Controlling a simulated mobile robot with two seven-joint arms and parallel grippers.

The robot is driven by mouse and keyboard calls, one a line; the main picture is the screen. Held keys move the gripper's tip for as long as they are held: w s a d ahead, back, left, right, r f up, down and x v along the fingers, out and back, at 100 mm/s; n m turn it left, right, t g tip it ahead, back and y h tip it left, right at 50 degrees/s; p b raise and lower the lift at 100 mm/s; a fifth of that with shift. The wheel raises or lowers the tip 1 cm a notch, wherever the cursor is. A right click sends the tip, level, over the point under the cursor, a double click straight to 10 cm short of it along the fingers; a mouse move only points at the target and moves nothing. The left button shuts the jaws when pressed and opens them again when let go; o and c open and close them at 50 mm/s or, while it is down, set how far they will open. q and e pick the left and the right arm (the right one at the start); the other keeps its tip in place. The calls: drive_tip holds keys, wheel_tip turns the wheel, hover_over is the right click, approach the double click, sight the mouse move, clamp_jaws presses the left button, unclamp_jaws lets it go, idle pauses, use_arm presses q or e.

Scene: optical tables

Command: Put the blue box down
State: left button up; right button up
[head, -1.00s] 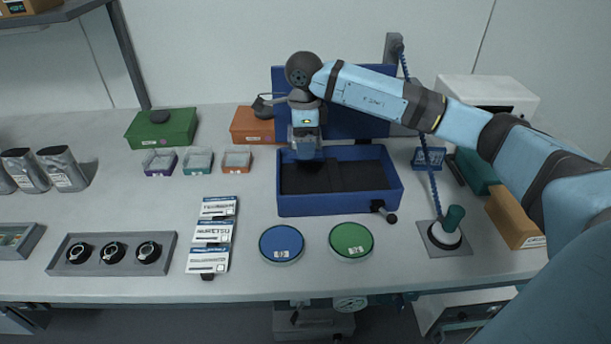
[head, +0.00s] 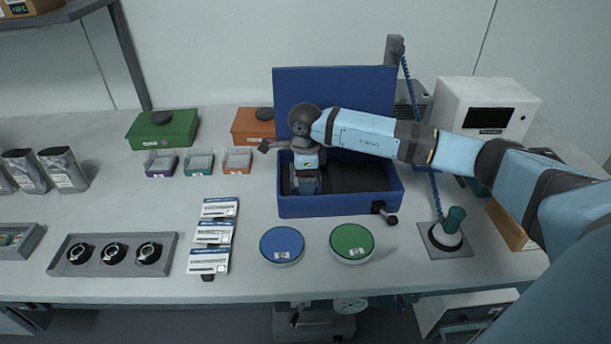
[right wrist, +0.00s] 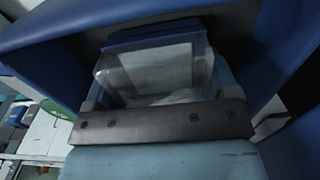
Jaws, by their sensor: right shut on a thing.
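A small blue box with a clear top (right wrist: 155,72) is between the fingers of my right gripper (right wrist: 160,95). In the head view my right gripper (head: 304,182) points down inside the left part of a large blue case (head: 340,205), whose lid (head: 345,95) stands open behind it. The case has a dark lining (head: 362,178). My right gripper is shut on the small box, which is mostly hidden by the gripper in the head view. I cannot tell whether the box touches the case floor. My left gripper is out of view.
Purple (head: 160,165), teal (head: 199,164) and orange (head: 237,162) small boxes stand left of the case. A blue dish (head: 282,245) and a green dish (head: 351,242) lie in front. A handset on a stand (head: 448,232) is at the right.

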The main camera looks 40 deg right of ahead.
drive_tip(key=shift+f, duration=0.15)
drive_tip(key=o, duration=0.8)
drive_tip(key=shift+r, duration=0.2)
wheel_tip(320, 180, up, 12)
drive_tip(key=shift+f, duration=0.1)
